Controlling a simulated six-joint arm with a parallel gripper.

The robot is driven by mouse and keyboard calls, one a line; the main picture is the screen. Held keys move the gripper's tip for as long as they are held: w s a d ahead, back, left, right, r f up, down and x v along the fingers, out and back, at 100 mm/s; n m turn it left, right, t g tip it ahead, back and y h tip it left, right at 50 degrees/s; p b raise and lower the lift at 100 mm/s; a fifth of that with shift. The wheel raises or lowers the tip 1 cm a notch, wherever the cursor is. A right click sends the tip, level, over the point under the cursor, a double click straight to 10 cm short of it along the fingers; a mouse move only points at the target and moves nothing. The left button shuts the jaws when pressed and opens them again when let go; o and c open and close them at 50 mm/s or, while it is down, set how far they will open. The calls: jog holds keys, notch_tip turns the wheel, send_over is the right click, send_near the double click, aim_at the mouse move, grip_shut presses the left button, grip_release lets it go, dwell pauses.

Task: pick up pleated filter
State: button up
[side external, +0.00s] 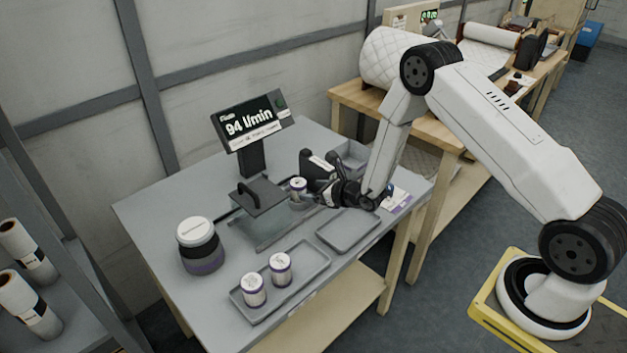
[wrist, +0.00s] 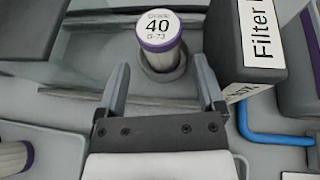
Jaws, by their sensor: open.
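A pleated filter (wrist: 157,40), white with a purple rim and a label reading "Grade 40", stands upright on a round seat in the wrist view. It also shows in the side view (side external: 298,188), just left of my gripper. My gripper (wrist: 160,85) is open and empty, with its fingers pointing at the filter and a gap between them and it. In the side view, my gripper (side external: 322,192) is low over the bench, and its fingertips are hard to make out. Two more filters (side external: 254,290) (side external: 281,268) stand in a grey tray (side external: 308,275).
A raised dark lid with a handle (side external: 258,195) is at left. A display (side external: 250,120) stands behind. An empty tray (side external: 348,230) lies in front.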

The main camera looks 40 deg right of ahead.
aim_at(305, 189)
jog(key=shift+w, duration=0.15)
jog(key=shift+f+x, duration=0.25)
jog(key=shift+x, duration=2.1)
grip_shut()
jog(key=shift+r, duration=0.15)
